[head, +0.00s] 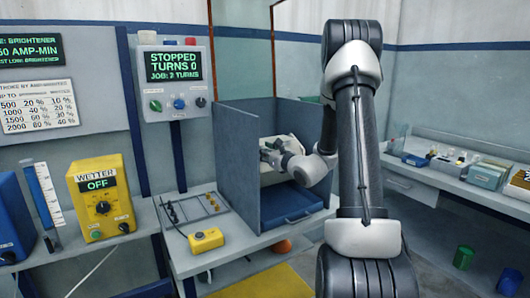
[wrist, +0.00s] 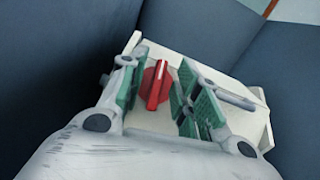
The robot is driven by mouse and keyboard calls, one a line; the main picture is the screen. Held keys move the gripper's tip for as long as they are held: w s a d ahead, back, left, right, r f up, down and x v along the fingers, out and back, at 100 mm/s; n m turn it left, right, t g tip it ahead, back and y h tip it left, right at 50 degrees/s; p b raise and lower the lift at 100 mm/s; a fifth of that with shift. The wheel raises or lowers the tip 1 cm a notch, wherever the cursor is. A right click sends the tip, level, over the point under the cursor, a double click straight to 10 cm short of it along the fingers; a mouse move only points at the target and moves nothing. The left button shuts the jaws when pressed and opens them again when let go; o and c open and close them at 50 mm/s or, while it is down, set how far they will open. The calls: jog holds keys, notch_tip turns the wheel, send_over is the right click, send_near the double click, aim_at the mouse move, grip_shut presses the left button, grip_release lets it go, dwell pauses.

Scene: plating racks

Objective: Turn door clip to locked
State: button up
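The door clip is a red knob with a raised bar (wrist: 158,86) on a cream-coloured panel (wrist: 250,122) in the wrist view. Its bar stands nearly upright in the picture, leaning slightly right at the top. My gripper (wrist: 157,95) is open, with green-padded fingers to the left and right of the clip. Gaps show between the pads and the red bar, and nothing is held. In the head view my gripper (head: 270,152) is inside the blue-grey booth, by the pale box there; the clip itself cannot be made out.
Booth walls (head: 242,165) stand close on both sides of my gripper. A blue tray (head: 291,205) lies at the booth's front. Left are a control box reading STOPPED (head: 173,82), a yellow WETTER unit (head: 101,198) and a yellow pendant (head: 206,240).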

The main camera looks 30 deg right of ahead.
jog(key=shift+c, duration=0.2)
grip_shut()
jog(key=shift+m+h, duration=0.7)
jog(key=shift+m, duration=0.3)
jog(key=shift+o, duration=0.2)
grip_release()
jog(key=shift+s, duration=0.1)
jog(key=s, duration=1.2)
jog(key=shift+d, duration=0.15)
jog(key=shift+w, duration=0.1)
